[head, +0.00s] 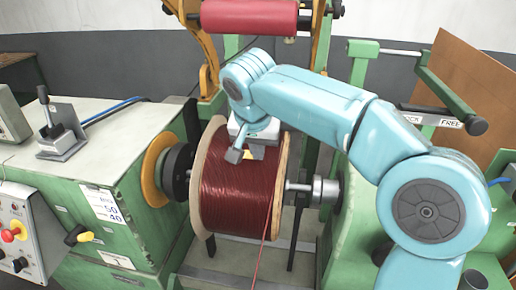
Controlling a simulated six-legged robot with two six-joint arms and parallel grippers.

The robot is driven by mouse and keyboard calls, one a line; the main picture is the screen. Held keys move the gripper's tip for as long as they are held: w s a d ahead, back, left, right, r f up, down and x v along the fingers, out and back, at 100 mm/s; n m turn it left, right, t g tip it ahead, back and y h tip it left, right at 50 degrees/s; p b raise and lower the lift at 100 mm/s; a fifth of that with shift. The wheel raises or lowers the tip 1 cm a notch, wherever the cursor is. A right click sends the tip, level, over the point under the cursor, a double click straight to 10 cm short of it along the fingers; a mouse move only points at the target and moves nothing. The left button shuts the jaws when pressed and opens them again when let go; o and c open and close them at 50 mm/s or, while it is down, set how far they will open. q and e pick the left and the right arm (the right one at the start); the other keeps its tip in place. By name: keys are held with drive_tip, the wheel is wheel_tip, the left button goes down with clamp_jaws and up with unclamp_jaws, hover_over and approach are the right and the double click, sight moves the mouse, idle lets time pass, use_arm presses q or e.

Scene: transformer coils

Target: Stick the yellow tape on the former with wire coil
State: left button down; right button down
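The former with wire coil (240,195) is a wooden-flanged spool wound with dark red wire, mounted level on a shaft in the green machine. A small piece of yellow tape (257,153) shows at the upper part of the winding, just under my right gripper (242,153). The gripper partly covers it, so I cannot tell whether the tape is held or lies on the wire. My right gripper points down at the top of the coil, close to or touching it. Its finger gap is hidden. My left gripper is not in view.
A green winding machine with a control panel (20,237) and lever (45,105) stands left. A red roller (249,17) hangs above the coil. A shaft with a grey collar (325,190) runs right of the spool. A loose wire strand (260,258) trails down in front.

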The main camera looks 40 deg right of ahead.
drive_tip(key=c, duration=0.7)
unclamp_jaws()
drive_tip(key=shift+f, duration=0.1)
drive_tip(key=shift+r+p, duration=2.3)
drive_tip(key=shift+r, duration=0.25)
